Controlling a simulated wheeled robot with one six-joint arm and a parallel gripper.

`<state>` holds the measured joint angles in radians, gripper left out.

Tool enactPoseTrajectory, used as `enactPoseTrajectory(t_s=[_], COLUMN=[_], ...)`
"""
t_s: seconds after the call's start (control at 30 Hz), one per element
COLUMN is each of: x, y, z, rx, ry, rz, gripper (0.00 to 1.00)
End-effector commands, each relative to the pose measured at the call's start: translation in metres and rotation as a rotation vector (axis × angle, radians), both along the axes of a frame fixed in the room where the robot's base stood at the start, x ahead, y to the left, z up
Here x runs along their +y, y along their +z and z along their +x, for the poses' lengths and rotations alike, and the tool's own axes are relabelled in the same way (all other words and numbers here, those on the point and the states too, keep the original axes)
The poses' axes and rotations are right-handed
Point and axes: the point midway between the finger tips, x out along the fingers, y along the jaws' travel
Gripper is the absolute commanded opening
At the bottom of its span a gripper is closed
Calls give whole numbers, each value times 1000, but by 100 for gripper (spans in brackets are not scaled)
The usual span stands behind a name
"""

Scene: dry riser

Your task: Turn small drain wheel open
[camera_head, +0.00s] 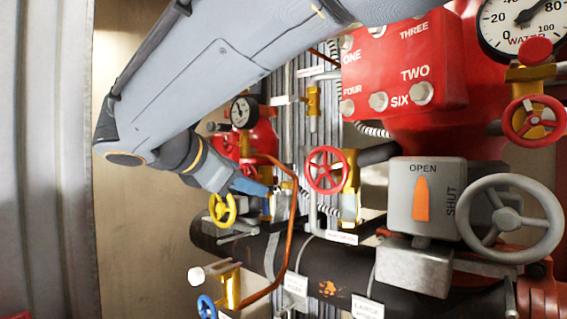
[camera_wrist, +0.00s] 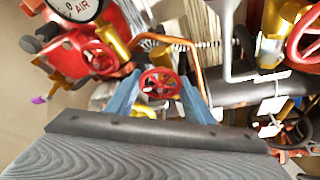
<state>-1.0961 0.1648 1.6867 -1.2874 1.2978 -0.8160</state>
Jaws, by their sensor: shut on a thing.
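A small red handwheel (camera_wrist: 160,83) sits between the two blue fingers of my gripper (camera_wrist: 160,76) in the wrist view. The fingers are shut on its rim from both sides. In the head view my gripper (camera_head: 268,190) reaches down from the left to a brass valve above the black pipe. There the held wheel is hidden or too small to make out. No label naming this wheel as the drain wheel can be read, and how far it is turned cannot be told.
A larger red wheel (camera_head: 327,170) stands just right of my gripper, and a yellow wheel (camera_head: 222,210) to its left. A copper tube (camera_head: 291,220) bends close by. The black pipe (camera_head: 335,270) runs below. A grey OPEN/SHUT box (camera_head: 427,195) and grey wheel (camera_head: 510,218) stand right.

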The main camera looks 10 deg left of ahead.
Motion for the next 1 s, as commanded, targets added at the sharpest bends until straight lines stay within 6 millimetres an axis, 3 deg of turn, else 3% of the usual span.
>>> enactPoseTrajectory(t_s=[0.67,0.7,0.8,1.0], x=[0,0,0,0], y=[-2,-2,-1,-1], z=[0,0,0,0], rx=[28,29,28,27], ry=[0,1,0,0], rz=[-52,-52,-52,-51], gripper=[25,49,66,66])
